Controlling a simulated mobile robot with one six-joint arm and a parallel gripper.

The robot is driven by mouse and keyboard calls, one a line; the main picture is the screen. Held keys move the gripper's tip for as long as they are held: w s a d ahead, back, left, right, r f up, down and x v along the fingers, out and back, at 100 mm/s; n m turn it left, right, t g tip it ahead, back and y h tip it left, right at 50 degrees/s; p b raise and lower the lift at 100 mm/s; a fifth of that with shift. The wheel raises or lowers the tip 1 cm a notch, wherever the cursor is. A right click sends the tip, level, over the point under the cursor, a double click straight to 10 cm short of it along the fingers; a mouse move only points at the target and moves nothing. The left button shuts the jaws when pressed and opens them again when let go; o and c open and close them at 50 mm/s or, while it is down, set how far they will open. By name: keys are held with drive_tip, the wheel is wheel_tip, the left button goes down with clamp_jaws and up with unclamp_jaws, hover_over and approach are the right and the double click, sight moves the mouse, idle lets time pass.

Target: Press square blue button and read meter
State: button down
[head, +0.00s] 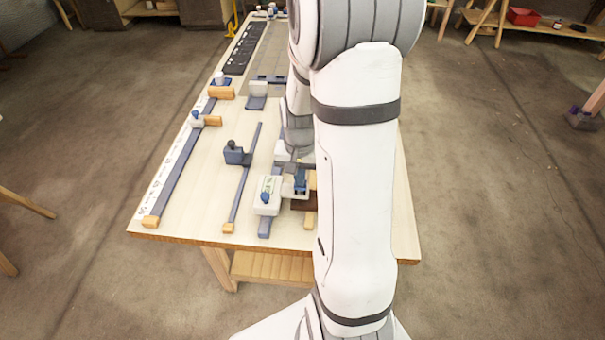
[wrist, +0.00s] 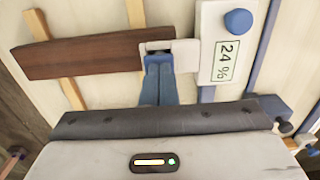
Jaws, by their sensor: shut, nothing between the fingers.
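The meter is a white box (head: 262,208) near the table's front edge, also in the wrist view (wrist: 209,72). Its display (wrist: 225,62) shows 24 %, sideways in the picture. A blue button (wrist: 238,21) with a rounded outline sits at one end of the box. I make out no clearly square button. A white block (wrist: 185,54) juts from the meter's side over the end of a dark brown lath (wrist: 90,54). My gripper (wrist: 158,60) is shut and empty, its blue fingertips at this block, left of the display. Whether they touch it I cannot tell; they hide part of it.
The lath lies across two light wooden strips (wrist: 66,84). Left of the meter, a blue rail (head: 243,185) carries a dark-knobbed slider (head: 234,152). A longer rail (head: 176,177) lies beside a printed scale. My arm covers the table's right part.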

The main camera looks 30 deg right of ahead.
drive_tip(key=shift+f+b, duration=0.95)
drive_tip(key=shift+s, duration=0.25)
drive_tip(key=shift+s+a+f, duration=0.1)
drive_tip(key=r+p, duration=0.1)
drive_tip(key=r, duration=0.1)
drive_tip(key=r+p, duration=0.1)
drive_tip(key=r, duration=0.1)
drive_tip(key=r+p, duration=0.2)
drive_tip(key=shift+w, duration=0.25)
wheel_tip(320, 180, up, 9)
drive_tip(key=b, duration=0.2)
